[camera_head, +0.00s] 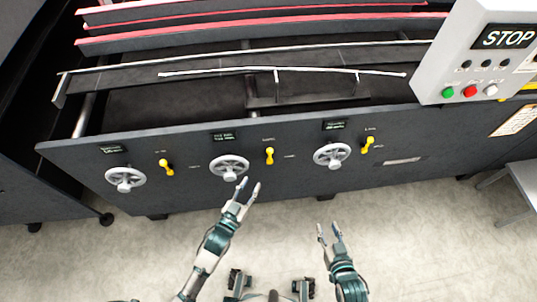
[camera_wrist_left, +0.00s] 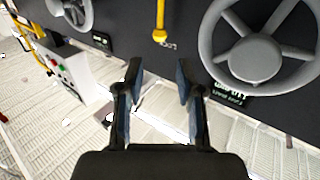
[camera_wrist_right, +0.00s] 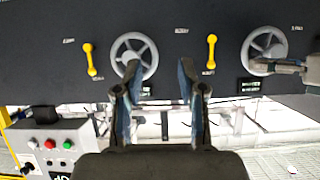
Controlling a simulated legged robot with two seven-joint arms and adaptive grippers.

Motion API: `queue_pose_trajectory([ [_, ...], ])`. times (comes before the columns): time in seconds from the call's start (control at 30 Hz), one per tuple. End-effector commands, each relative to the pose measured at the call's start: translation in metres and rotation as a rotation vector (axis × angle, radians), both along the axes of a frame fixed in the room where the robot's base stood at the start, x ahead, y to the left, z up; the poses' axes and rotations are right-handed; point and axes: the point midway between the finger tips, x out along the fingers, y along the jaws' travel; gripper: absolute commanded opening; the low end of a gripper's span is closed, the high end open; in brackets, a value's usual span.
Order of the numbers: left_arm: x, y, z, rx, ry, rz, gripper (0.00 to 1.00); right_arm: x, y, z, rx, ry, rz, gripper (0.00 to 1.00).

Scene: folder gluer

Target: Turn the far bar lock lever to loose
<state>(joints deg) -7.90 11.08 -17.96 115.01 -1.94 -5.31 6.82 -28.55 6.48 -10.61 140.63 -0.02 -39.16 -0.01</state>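Three yellow lock levers sit on the dark front panel: left (camera_head: 166,166), middle (camera_head: 269,155) and right (camera_head: 367,144). Their labels are too small to read, so I cannot tell which is the far bar's. All stand roughly upright; the right one leans slightly. My left gripper (camera_head: 249,188) is open and empty, just below the middle handwheel (camera_head: 229,168). The middle lever (camera_wrist_left: 160,22) shows beyond its fingers in the left wrist view. My right gripper (camera_head: 328,228) is open and empty, lower and further from the panel. The right wrist view shows the right lever (camera_wrist_right: 91,59) and middle lever (camera_wrist_right: 212,52).
Grey handwheels stand beside the levers, including the left (camera_head: 125,178) and right (camera_head: 333,156) ones. A control box (camera_head: 490,60) with a STOP sign overhangs the panel at upper right. The floor (camera_head: 420,240) before the panel is clear.

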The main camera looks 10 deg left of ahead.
Motion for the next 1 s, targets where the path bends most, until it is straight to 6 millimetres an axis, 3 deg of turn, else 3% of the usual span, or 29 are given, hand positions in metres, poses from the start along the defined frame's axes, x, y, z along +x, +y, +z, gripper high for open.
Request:
queue_pose_trajectory([
  [0.3, 0.073, -0.027, -0.004, 0.0, 0.002, 0.001, 0.37, 0.021, 0.011, 0.03, 0.07, -0.251, 0.007, 0.4],
  [0.5, 0.109, -0.041, -0.004, 0.0, 0.004, 0.0, 0.37, 0.027, 0.016, 0.053, 0.115, -0.405, 0.009, 0.4],
  [0.7, 0.127, -0.047, -0.002, 0.0, 0.004, 0.0, 0.37, 0.028, 0.018, 0.067, 0.139, -0.491, 0.008, 0.4],
  [1.0, 0.13, -0.048, -0.001, 0.001, 0.004, 0.001, 0.37, 0.028, 0.018, 0.071, 0.144, -0.509, 0.009, 0.4],
])
